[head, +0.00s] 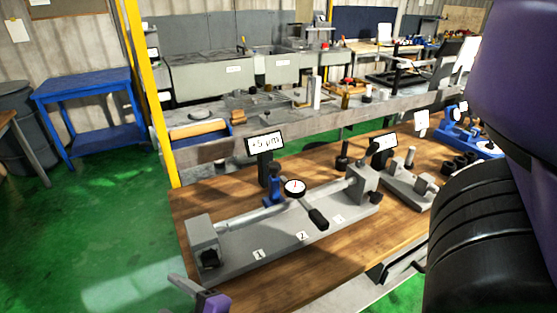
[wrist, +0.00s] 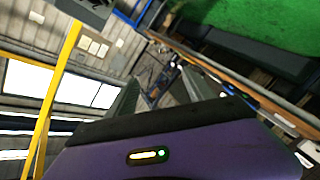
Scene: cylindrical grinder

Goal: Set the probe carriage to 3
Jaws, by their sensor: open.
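The grey probe fixture (head: 235,262) lies on the wooden bench, with a metal rail (head: 240,217) between two end blocks. Plates 1 (head: 258,254), 2 (head: 302,236) and 3 (head: 338,219) run left to right along its front. The blue probe carriage (head: 273,187) is at mid-rail, with a round dial (head: 294,187) and a black handle (head: 318,218). The handle's tip appears between plates 2 and 3; the exact setting is hard to tell. My gripper (head: 185,288) is partly visible at the lower edge, apart from the fixture. The wrist view shows its fingers (wrist: 165,88) spread and empty.
A "+5 µm" sign (head: 265,144) stands behind the carriage. Other small fixtures (head: 408,182) and a blue device (head: 470,140) are to the right. A yellow post (head: 150,100) rises at the bench's left. Green floor (head: 90,230) is clear at left.

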